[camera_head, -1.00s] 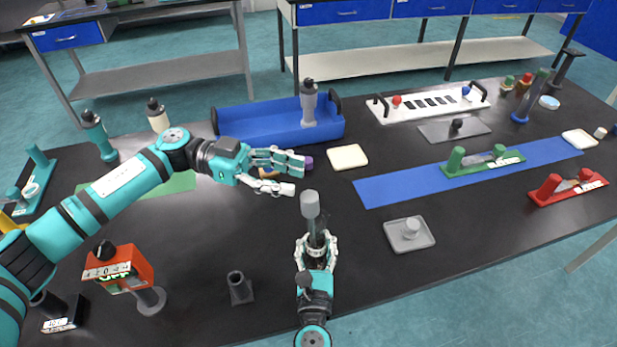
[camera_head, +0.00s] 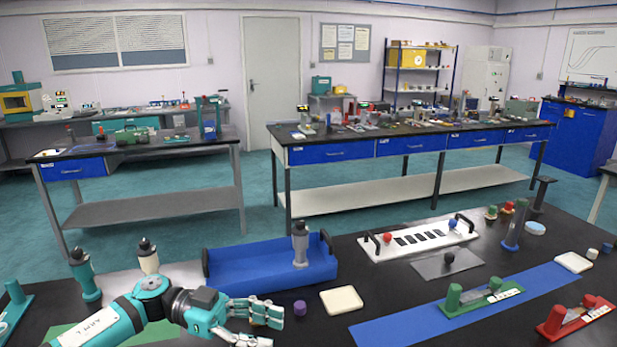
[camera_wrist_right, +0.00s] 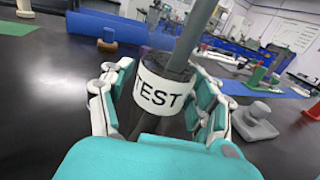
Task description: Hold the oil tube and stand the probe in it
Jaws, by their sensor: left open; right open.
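In the right wrist view, a dark body with a white collar marked TEST (camera_wrist_right: 160,94) and a grey rod (camera_wrist_right: 194,40) rising from it stands between the fingers of my right gripper (camera_wrist_right: 160,110). The gripper is open around it; contact is unclear. I cannot tell whether this is the probe. A tall greenish see-through tube in a blue foot (camera_head: 514,226), possibly the oil tube, stands upright at the right of the table in the head view. My left gripper (camera_head: 268,318) is open and empty at the lower left, far from that tube.
A blue tray (camera_head: 270,262) with a grey bottle (camera_head: 300,245) stands behind my left gripper. A purple cylinder (camera_head: 299,308) and a cream pad (camera_head: 341,300) lie beside its fingers. A white panel (camera_head: 420,239) and a blue strip (camera_head: 470,305) lie towards the right.

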